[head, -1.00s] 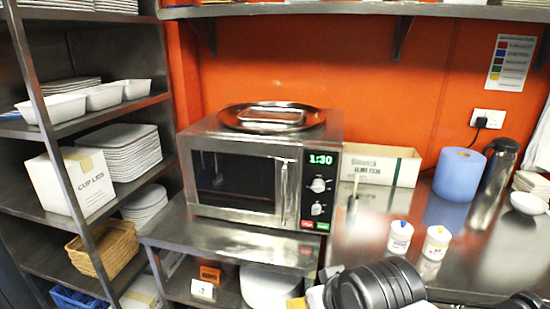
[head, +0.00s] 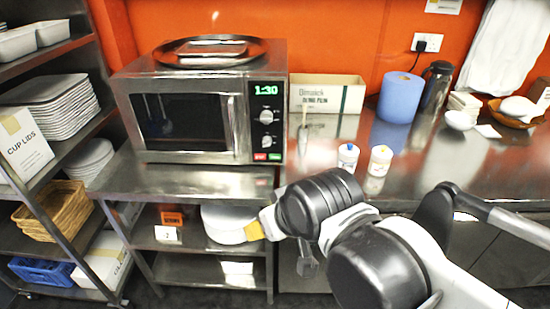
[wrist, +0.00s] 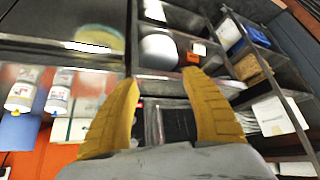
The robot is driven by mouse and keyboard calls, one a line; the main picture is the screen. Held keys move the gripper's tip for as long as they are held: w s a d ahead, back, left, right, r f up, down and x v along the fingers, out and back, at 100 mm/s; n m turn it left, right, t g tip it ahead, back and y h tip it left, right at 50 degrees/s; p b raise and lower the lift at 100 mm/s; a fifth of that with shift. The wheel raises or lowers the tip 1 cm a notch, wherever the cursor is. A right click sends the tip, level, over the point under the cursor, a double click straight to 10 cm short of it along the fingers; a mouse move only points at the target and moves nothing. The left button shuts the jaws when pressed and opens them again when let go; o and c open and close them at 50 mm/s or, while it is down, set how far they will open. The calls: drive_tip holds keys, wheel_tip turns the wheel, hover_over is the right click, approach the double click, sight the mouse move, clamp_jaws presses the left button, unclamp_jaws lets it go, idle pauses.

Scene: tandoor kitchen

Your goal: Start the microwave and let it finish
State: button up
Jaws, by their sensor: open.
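The silver microwave (head: 128,98) stands on a steel counter at the left of the head view, with its door shut. Its green display (head: 266,90) reads 1:30. Below are two knobs (head: 267,117), then a red button (head: 260,157) and a green button (head: 275,157) side by side. My gripper shows in the head view as a yellow finger (head: 254,231), below and in front of the control panel, apart from it. In the wrist view my gripper (wrist: 164,78) is open with nothing between its yellow fingers; the microwave's dark window (wrist: 179,124) shows beyond.
A round metal tray (head: 170,58) lies on the microwave. Two small white tubs (head: 348,159), a blue roll (head: 400,98) and a flask (head: 437,88) stand on the counter to the right. Shelves with dishes and a wicker basket (head: 52,210) stand at the left.

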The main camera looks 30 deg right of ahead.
clamp_jaws()
idle(1.4)
